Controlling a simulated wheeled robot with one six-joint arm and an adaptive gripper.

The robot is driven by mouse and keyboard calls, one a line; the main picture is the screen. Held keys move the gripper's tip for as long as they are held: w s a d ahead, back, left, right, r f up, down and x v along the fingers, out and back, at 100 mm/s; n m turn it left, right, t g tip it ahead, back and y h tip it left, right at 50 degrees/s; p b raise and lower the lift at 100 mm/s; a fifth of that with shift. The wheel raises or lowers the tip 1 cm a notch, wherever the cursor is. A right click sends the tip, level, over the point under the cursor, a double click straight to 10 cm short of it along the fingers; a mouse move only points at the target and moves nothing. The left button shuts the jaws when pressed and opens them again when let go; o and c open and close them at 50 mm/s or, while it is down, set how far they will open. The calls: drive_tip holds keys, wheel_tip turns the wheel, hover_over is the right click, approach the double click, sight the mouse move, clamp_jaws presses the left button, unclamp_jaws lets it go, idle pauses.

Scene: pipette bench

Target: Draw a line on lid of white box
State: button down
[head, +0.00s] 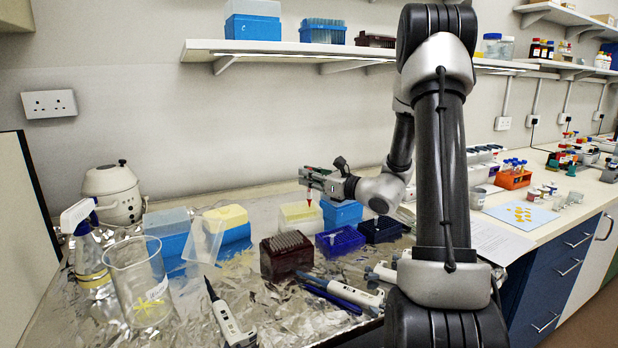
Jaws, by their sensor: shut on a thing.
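My gripper (306,181) is shut on a slim red pen (309,198), which points down. Only a short part of the pen shows; the jaws hide the rest. Directly below is a box with a whitish-cream lid (298,214), standing behind the dark red tip rack. The pen's tip appears just above or at the lid's back part; I cannot tell whether it touches. No line can be made out on the lid at this size.
A dark red tip rack (286,257) and blue racks (340,240) stand close around the box. A yellow-lidded blue box (228,222), a glass beaker (138,284) and a spray bottle (88,250) are left. Pipettes (228,322) lie in front. A shelf (290,52) hangs above.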

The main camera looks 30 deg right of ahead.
drive_tip(key=shift+d, duration=0.75)
idle(1.5)
drive_tip(key=shift+s, duration=0.25)
idle(0.3)
drive_tip(key=shift+a+f, duration=0.1)
drive_tip(key=shift+a, duration=0.55)
idle(1.4)
drive_tip(key=shift+r, duration=0.2)
idle(0.9)
drive_tip(key=shift+r, duration=2.5)
